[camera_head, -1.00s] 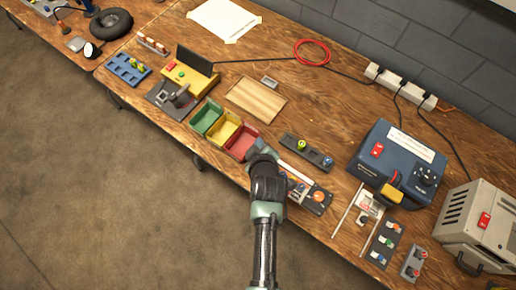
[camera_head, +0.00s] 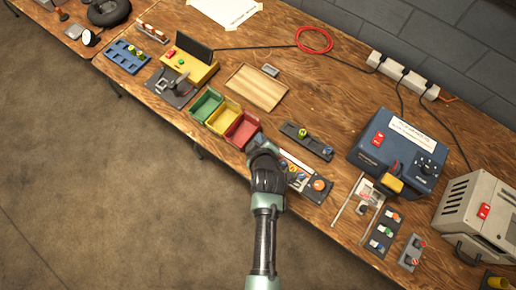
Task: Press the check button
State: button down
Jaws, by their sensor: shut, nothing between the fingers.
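No button label is readable, so I cannot tell for sure which one is the check button. A yellow box (camera_head: 202,73) with a dark upright panel at the back left carries a green button (camera_head: 181,62) and a red switch (camera_head: 171,52). A dark panel at the front edge has a large orange button (camera_head: 318,185) and smaller blue controls. My gripper (camera_head: 262,148) is shut and empty, at the table's front edge between the red bin and that panel. My arm hides its fingertips and the panel's left part.
Green, yellow and red bins (camera_head: 241,131) stand left of my gripper. A wooden board (camera_head: 257,87) lies behind them. A blue power unit (camera_head: 397,146), a small panel with several buttons (camera_head: 384,232) and a beige box (camera_head: 482,212) stand at right.

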jog(key=shift+f+b, duration=2.4)
jog(key=shift+f, duration=0.8)
jog(key=shift+f+b, duration=0.45)
jog(key=shift+f+b, duration=0.4)
jog(key=shift+r+p, duration=0.75)
jog(key=shift+r, duration=0.1)
notch_tip(320, 180, up, 5)
jog(key=p, duration=0.4)
